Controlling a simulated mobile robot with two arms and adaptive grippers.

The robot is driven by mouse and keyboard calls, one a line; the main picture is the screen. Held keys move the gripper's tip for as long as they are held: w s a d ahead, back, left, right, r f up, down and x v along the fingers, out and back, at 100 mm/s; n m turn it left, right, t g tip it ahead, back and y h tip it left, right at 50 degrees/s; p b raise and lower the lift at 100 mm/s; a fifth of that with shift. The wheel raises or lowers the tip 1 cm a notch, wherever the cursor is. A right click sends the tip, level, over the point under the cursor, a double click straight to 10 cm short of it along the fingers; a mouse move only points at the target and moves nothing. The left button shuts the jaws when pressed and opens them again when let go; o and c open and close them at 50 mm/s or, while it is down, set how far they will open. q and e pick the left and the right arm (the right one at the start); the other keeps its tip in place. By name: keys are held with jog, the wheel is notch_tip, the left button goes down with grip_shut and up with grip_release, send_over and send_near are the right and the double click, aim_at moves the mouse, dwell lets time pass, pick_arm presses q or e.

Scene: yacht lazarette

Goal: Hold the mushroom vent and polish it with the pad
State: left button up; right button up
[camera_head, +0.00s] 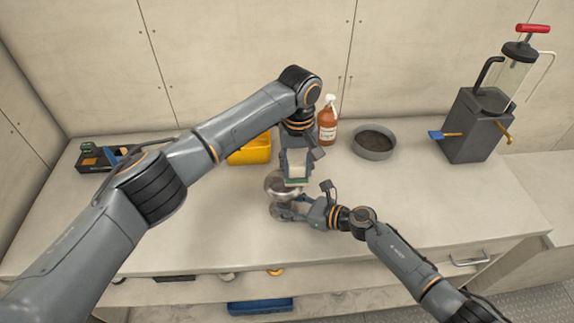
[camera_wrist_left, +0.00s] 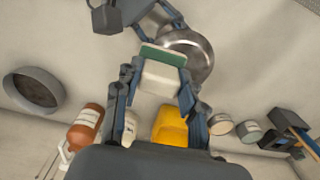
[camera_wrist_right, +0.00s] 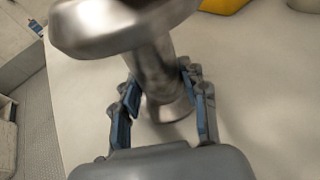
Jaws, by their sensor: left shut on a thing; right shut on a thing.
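The mushroom vent (camera_head: 277,185) is a shiny metal piece with a round domed cap and a narrower stem. In the right wrist view the vent (camera_wrist_right: 155,65) stands between the fingers of my right gripper (camera_wrist_right: 160,98), which is shut on its stem below the cap. My left gripper (camera_head: 296,170) is shut on the pad (camera_head: 297,172), a white block with a green face. In the left wrist view the pad (camera_wrist_left: 162,72) has its green side beside the vent's cap (camera_wrist_left: 190,55). I cannot tell whether they touch.
A yellow container (camera_head: 250,150), an orange-brown bottle (camera_head: 327,122) and a grey bowl (camera_head: 375,143) stand behind the grippers. A dark tray (camera_head: 100,157) is at the left, and a grey pump unit (camera_head: 477,125) at the right. The counter's front (camera_head: 200,225) is clear.

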pick_arm(q)
jog(key=shift+w+a, duration=0.1)
jog(key=shift+a, duration=0.55)
pick_arm(e)
jog(key=shift+d, duration=0.1)
pick_arm(q)
jog(key=shift+a, duration=2.55)
jog(key=shift+d, duration=3.2)
jog(key=shift+a, duration=3.2)
jog(key=shift+d, duration=2.95)
jog(key=shift+d+r, duration=0.1)
jog(key=shift+d, duration=0.15)
jog(key=shift+r, duration=4.05)
